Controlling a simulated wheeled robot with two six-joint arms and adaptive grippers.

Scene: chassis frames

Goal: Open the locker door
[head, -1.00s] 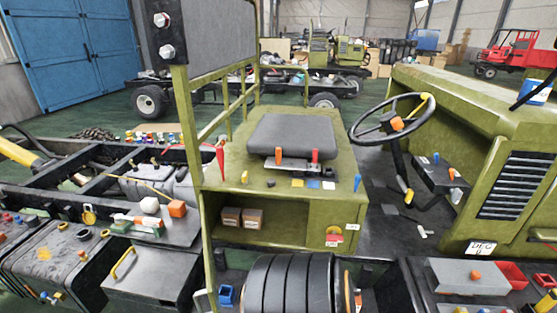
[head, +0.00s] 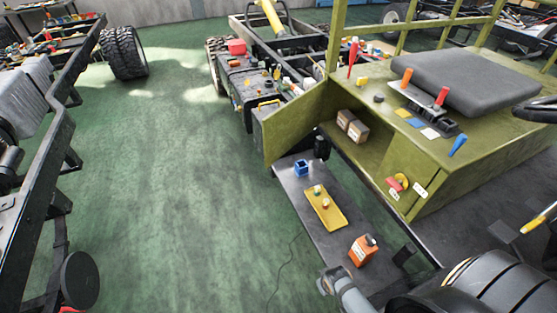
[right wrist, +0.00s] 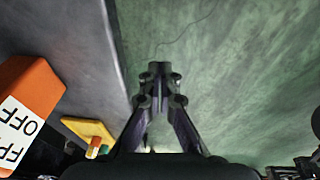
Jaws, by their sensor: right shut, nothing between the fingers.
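The olive-green locker (head: 380,165) sits under the grey seat in the head view. My right gripper (right wrist: 160,72) is shut and empty in the right wrist view, above the green floor and apart from the door. My left gripper is not in view.
Green floor (head: 190,190) is clear at left.

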